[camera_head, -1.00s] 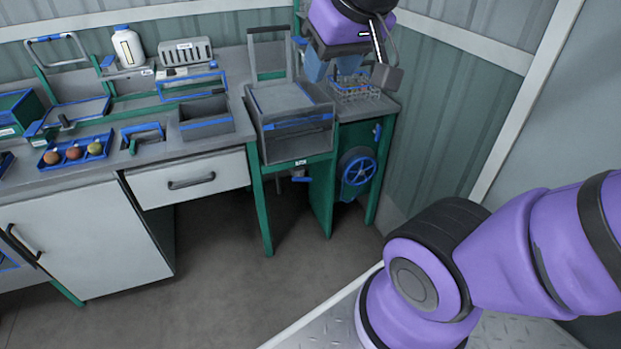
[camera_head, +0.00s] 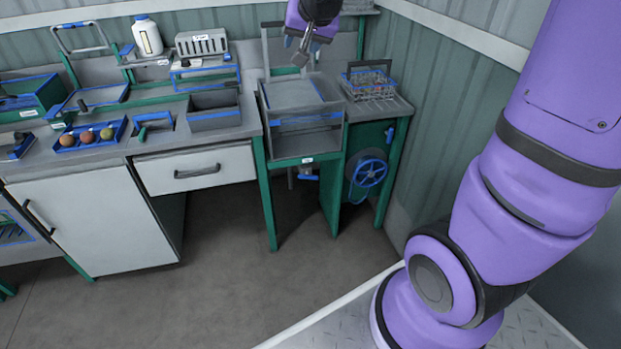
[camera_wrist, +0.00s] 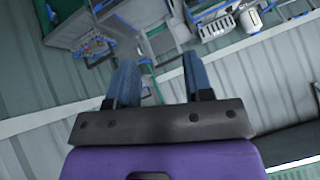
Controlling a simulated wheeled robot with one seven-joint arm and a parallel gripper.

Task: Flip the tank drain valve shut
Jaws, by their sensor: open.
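The grey tank (camera_head: 300,145) stands in the green bench frame, with a pale panel on top and a small label below its front. The drain valve (camera_head: 308,175) hangs under the tank. Its small blue lever looks roughly sideways, but it is too small to tell its exact setting. My gripper (camera_wrist: 160,78) is open and empty in the wrist view, with its two blue-grey fingers apart. In the head view my gripper's end shows at the top, above and behind the tank, well away from the valve. The fingertips are hard to make out there.
A blue handwheel (camera_head: 368,173) is on the green panel right of the valve. A wire basket (camera_head: 370,88) stands on the counter above it. A drawer (camera_head: 195,170) and a cabinet (camera_head: 90,228) are at left. The floor before the tank is clear.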

